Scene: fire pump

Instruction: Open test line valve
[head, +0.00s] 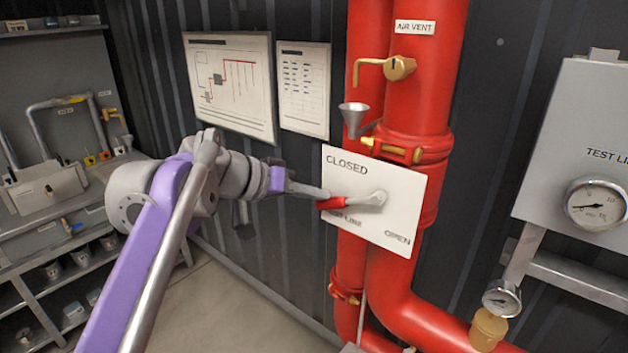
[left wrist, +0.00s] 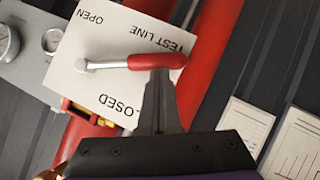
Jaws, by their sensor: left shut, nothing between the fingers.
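The test line valve is a lever on a white plate (head: 405,182) marked CLOSED at upper left and OPEN at lower right. Its grey pivot (head: 378,198) sits right of the plate's middle, and its red handle (head: 331,203) points left to the plate's left edge. In the left wrist view the red handle (left wrist: 158,61) lies across the fingertips. My left gripper (head: 322,193) is shut, with its tips at the red handle, touching or nearly so; nothing shows held between the fingers (left wrist: 158,82). The TEST LINE label is partly hidden in the head view. My right gripper is out of view.
Red pipes (head: 420,90) stand behind the plate, with a brass air vent valve (head: 399,68) and a grey funnel (head: 353,117) above. A grey gauge panel (head: 575,150) is at the right. Shelving (head: 45,235) stands at the left, with open floor between.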

